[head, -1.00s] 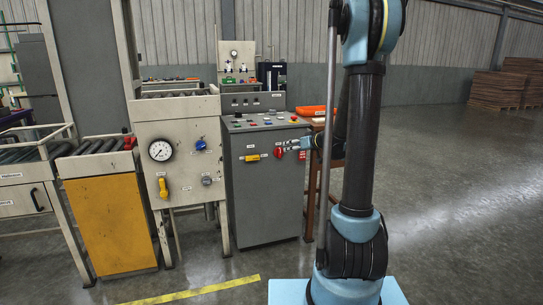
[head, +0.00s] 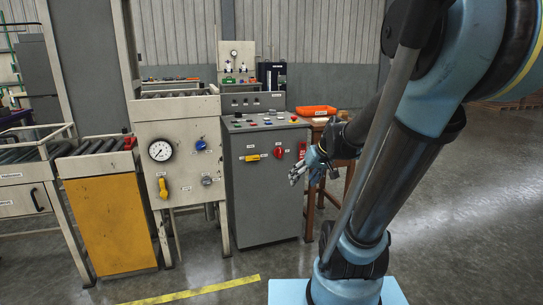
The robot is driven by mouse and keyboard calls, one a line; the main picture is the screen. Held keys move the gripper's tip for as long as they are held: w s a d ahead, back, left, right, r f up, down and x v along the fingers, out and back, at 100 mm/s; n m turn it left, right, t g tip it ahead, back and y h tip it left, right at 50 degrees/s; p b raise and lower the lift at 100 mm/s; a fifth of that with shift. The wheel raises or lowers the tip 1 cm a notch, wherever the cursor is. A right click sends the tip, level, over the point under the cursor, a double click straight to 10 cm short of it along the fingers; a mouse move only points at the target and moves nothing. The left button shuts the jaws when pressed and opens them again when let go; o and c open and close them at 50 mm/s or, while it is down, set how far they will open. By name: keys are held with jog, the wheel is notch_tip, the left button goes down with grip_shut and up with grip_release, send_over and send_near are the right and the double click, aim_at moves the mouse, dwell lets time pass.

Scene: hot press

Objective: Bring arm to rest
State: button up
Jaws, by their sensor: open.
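My gripper (head: 299,175) is open and empty. It hangs at the end of my bent arm, in front of the right side of the grey control cabinet (head: 265,205), apart from it. The cabinet front carries a yellow handle (head: 252,158), a red knob (head: 279,152) and a narrow red part (head: 302,149) at its right edge. The gripper is just right of and below the red knob in the picture.
Left of the cabinet stands a cream press panel (head: 180,165) with a gauge (head: 161,151) and a yellow lever (head: 163,188). An orange tray (head: 317,111) is on a wooden table behind my arm. The floor (head: 450,200) at right is clear.

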jog(key=s+d+f+m+g+h, duration=0.1)
jog(key=s+d+f+h, duration=0.1)
jog(key=s, duration=0.7)
jog(key=s+d+f+m+g+h, duration=0.2)
jog(key=s+d+f, duration=0.2)
jog(key=s, duration=0.5)
jog(key=shift+d+f, duration=0.3)
jog(key=shift+d, duration=0.3)
jog(key=shift+w+f, duration=0.2)
jog(key=shift+w, duration=0.25)
